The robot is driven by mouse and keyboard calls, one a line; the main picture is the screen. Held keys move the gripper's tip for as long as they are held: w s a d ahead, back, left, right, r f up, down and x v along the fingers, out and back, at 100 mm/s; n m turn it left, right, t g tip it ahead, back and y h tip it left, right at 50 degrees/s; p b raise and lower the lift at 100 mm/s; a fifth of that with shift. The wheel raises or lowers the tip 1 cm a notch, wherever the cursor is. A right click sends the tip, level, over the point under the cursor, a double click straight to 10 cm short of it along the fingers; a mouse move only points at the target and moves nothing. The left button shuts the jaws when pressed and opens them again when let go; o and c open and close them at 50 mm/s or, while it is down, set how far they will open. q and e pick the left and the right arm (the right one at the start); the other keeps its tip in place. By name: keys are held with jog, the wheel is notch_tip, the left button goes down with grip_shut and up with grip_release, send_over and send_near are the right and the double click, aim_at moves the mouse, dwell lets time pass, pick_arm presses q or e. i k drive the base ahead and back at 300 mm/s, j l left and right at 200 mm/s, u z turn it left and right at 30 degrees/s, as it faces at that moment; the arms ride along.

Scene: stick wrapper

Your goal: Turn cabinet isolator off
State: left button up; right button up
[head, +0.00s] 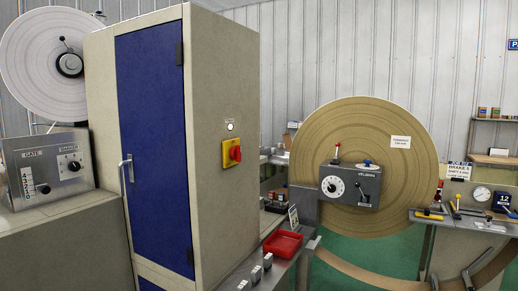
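The cabinet (212,80) stands left of centre in the head view, with a blue door (152,130) and a beige side panel. On that side panel is the isolator, a red rotary knob (235,154) on a yellow plate (228,147). A small white round lamp (230,127) sits just above it, with a label too small to read. The knob looks slightly tilted; its exact setting cannot be told. Neither of my grippers shows in this view.
A red tray (283,243) and several small grey blocks sit on a bench right of the cabinet. A large brown reel (365,160) with a grey control box (350,186) stands behind. A grey GATE panel (48,168) is at the left. Green floor shows at centre right.

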aim_at(235, 151)
jog(key=i+l+u, duration=0.1)
jog(key=l, duration=0.25)
jog(key=i+l, duration=0.25)
jog(key=l, duration=0.15)
jog(key=i+l+u, duration=0.15)
jog(key=l, duration=0.25)
jog(key=i+l, duration=0.15)
jog(key=l, duration=0.25)
jog(key=i+l+u, duration=0.15)
jog(key=l, duration=0.25)
jog(key=i+l, duration=0.1)
jog(key=l, duration=0.3)
jog(key=i+u, duration=0.05)
